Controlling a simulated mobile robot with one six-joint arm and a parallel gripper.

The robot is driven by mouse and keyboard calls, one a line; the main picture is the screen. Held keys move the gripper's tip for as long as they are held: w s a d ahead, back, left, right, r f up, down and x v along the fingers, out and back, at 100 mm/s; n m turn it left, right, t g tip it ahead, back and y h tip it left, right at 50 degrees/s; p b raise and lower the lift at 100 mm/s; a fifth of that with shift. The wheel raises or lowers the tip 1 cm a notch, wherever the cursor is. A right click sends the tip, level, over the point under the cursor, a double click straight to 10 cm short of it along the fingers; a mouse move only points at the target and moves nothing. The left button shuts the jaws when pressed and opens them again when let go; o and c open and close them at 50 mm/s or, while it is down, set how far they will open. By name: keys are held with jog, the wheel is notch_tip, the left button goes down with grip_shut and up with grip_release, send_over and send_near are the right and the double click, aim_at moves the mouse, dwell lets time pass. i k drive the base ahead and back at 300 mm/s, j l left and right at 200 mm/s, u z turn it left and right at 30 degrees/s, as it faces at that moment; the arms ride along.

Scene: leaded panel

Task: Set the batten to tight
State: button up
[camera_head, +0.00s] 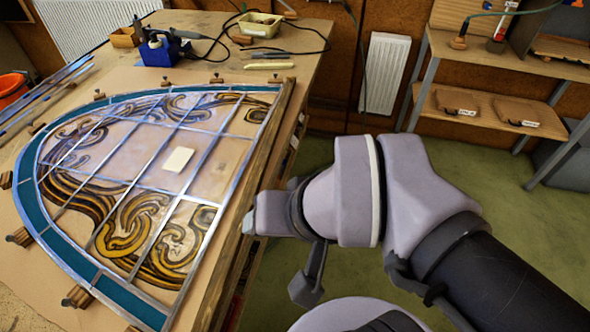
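The leaded panel (178,215) lies on the bench, with a teal curved border, amber scrollwork and grey lead lines. The batten (261,150) is a long wooden strip along the panel's straight right edge. At this scale I cannot tell whether it touches the panel along its whole length. My gripper (253,220) is just right of the batten's middle, its tip close to the strip. Contact cannot be made out. My wrist hides part of the bench edge, and the finger opening does not show.
Several small wooden blocks (78,297) sit around the panel's curved edge. A blue tool stand (160,50), a shallow tray (260,25) and cables are at the back of the bench. Lead strips lie at the left. A shelf unit (500,60) stands at the back right, with green floor between.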

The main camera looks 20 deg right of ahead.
aim_at(208, 311)
jog(key=k+l+u, duration=0.15)
jog(key=u, duration=0.25)
jog(key=k+l+u, duration=0.15)
jog(key=u, duration=0.2)
jog(key=k+u, duration=0.25)
jog(key=u, duration=0.15)
